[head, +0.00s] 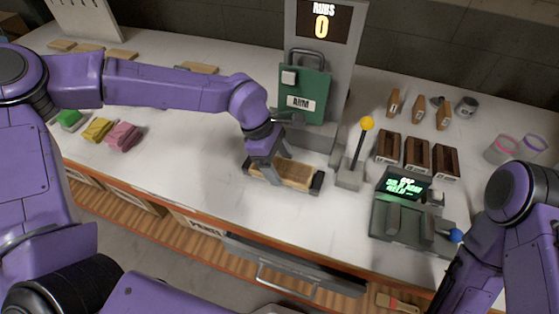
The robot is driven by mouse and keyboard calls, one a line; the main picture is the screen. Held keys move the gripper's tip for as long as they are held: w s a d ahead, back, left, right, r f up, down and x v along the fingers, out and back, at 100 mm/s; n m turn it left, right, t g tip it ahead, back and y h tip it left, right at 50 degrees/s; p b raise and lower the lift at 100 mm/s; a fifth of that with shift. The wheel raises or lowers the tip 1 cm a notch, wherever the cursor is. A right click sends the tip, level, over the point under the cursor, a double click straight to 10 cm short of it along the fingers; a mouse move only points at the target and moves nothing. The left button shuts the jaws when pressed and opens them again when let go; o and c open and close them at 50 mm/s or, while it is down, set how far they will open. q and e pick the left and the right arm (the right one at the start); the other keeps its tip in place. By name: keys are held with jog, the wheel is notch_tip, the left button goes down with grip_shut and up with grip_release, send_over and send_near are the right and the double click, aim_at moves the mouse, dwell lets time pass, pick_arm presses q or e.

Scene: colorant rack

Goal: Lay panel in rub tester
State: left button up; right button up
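The rub tester (325,70) stands at the back middle, with a "RUBS 0" display and a green block labelled "ARM" (305,101). In front of it is a dark, low bed (317,184) with raised ends. A light wooden panel (296,174) lies in or just over this bed; I cannot tell whether it rests fully flat. My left gripper (272,163) points down at the panel's left part, fingers close to it. Whether the fingers grip the panel is unclear. My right arm is at the lower right; its gripper is not visible.
A lever with a yellow knob (367,123) stands right of the bed. Farther right are dark wooden blocks (417,154) and a device with a green-lit screen (408,185). Coloured cloths (97,130) lie at the left. The counter left of the bed is clear.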

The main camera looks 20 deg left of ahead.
pick_arm(q)
jog(key=shift+o, duration=0.8)
jog(key=shift+w, duration=0.1)
jog(key=shift+r, duration=0.1)
jog(key=b+v, duration=0.1)
jog(key=v, duration=1.1)
jog(key=shift+r, duration=0.1)
